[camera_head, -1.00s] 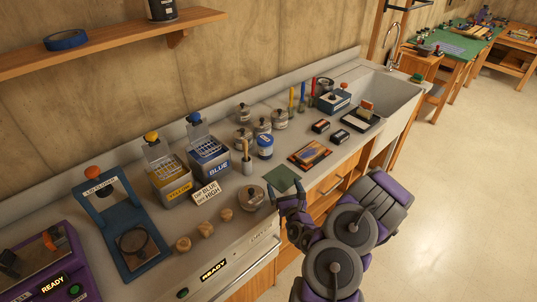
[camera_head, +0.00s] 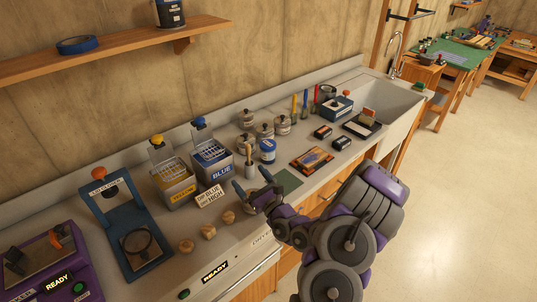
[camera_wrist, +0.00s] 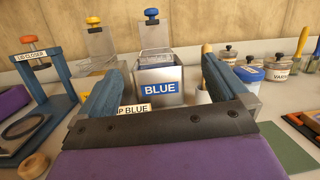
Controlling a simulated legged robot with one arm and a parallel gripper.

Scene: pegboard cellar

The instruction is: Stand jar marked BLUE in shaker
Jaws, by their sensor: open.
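A small jar with a blue lid and blue-and-white label (camera_head: 267,150) stands upright on the counter, right of the box lettered BLUE (camera_head: 218,168). It also shows in the wrist view (camera_wrist: 250,74), right of my right finger. Its lettering is too small to read. The purple shaker (camera_head: 78,262) is at the far left with a READY display; I cannot see any jar in it. My gripper (camera_head: 250,178) is open and empty above the counter's front part, facing the BLUE box. In the wrist view my fingers (camera_wrist: 162,72) frame that box and its label.
A yellow box (camera_head: 178,192), a blue lid closer (camera_head: 135,238) and wooden knobs (camera_head: 208,231) lie between my gripper and the shaker. A sign (camera_head: 210,196) leans before the boxes. Several grey jars (camera_head: 265,131) stand behind the blue-lidded jar. A green mat (camera_head: 290,180) lies bare.

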